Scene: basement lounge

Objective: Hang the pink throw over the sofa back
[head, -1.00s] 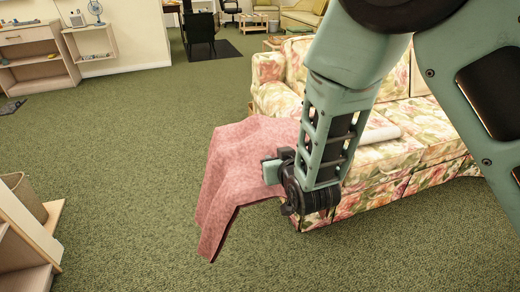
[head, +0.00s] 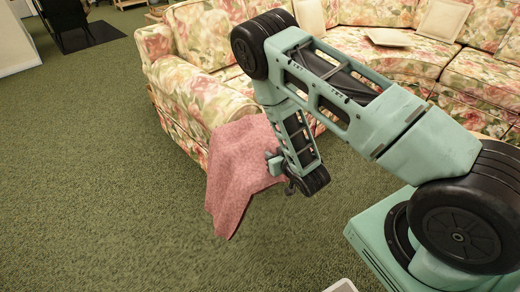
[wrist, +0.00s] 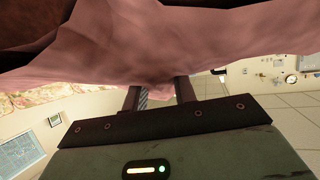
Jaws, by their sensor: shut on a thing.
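The pink throw (head: 238,180) hangs from my gripper (head: 272,160) in the head view, draped down in front of the near end of the sofa. In the wrist view the throw (wrist: 160,55) fills the upper part, bunched between the two fingers of my gripper (wrist: 160,88). The floral sofa (head: 178,88) curves across the back and right of the head view. The sofa back (head: 208,28) is beyond the throw, and part of it is hidden by my arm. Whether the throw's far edge touches the sofa front cannot be told.
Light cushions (head: 443,19) lean on the sofa at the right, and a flat cushion (head: 388,37) lies on its seat. A dark chair (head: 65,14) stands on a dark mat at the far left. The green carpet (head: 90,170) at left is clear.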

